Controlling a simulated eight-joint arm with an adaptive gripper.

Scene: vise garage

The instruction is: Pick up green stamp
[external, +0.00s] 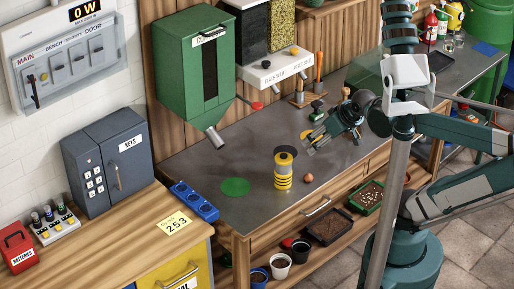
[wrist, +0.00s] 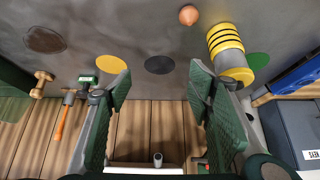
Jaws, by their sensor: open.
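My gripper (external: 310,143) hangs above the bench, in front of the stamp in the external view. In the wrist view my gripper (wrist: 160,72) has its two green-padded fingers wide apart, with nothing between them.
Orange-handled tools (wrist: 62,120) are close to the stamp. A green dispenser (external: 195,70) hangs at left. Flat coloured discs, one green (external: 236,187), mark the bench.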

